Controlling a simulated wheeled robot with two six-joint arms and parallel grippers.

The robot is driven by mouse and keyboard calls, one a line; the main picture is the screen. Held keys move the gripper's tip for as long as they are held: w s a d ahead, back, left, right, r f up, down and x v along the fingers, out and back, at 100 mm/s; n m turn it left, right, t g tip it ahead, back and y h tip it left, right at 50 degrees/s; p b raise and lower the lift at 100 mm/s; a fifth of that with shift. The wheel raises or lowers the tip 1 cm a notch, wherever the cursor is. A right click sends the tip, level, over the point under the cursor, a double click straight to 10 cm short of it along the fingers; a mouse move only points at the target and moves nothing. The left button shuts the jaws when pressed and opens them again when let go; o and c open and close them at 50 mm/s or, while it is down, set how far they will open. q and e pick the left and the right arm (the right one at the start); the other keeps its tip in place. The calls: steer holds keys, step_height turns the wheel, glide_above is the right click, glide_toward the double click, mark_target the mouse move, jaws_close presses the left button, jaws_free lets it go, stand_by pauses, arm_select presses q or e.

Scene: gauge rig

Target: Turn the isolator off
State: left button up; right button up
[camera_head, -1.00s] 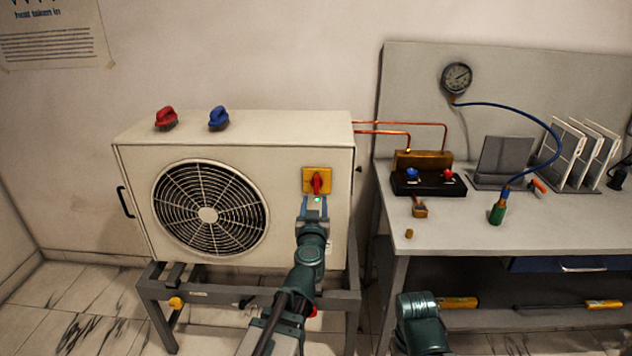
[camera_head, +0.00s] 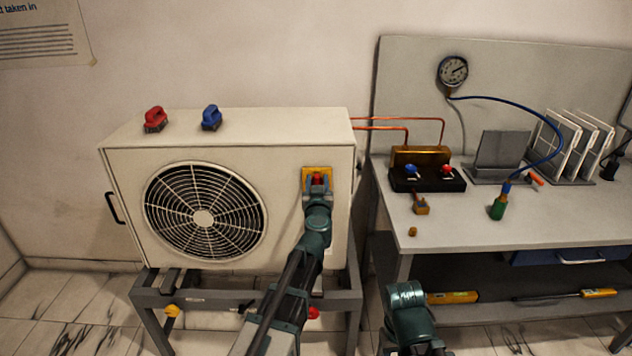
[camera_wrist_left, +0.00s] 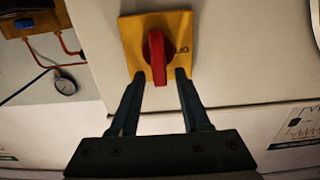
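The isolator is a yellow plate (camera_head: 306,173) with a red rotary handle (camera_head: 317,179) on the front of the cream outdoor unit (camera_head: 282,165). My left gripper (camera_head: 316,188) is at the isolator in the head view. In the wrist view its two fingers (camera_wrist_left: 160,77) are open, one each side of the handle's lower part, with visible gaps. My right arm shows at the bottom, but its gripper is out of view.
A red (camera_head: 155,119) and a blue clamp-like item (camera_head: 212,117) sit on top of the unit. Copper pipes (camera_head: 400,121) run to the workbench (camera_head: 470,226) at right, which holds a manifold (camera_head: 428,180), a hose and racks. A round fan grille (camera_head: 205,210) is left of the isolator.

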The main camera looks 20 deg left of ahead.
arm_select(q)
jaws_close()
steer(key=n, duration=0.2)
steer(key=a+n, duration=0.1)
steer(key=n, duration=0.1)
steer(key=shift+s+f+n, duration=0.15)
steer(key=shift+n, duration=0.15)
steer(key=shift+s+a+f+n+b, duration=0.1)
steer(key=shift+a+f+n+b, duration=0.25)
steer(key=shift+n, duration=1.85)
steer(key=shift+s+a+f+n+b, duration=0.15)
steer(key=shift+f+n+b, duration=0.3)
steer(key=shift+n, duration=1.75)
steer(key=shift+a+f+n+b, duration=0.35)
steer(key=shift+n+b, duration=0.15)
steer(key=shift+n, duration=1.7)
steer(key=shift+o, duration=0.7)
jaws_free()
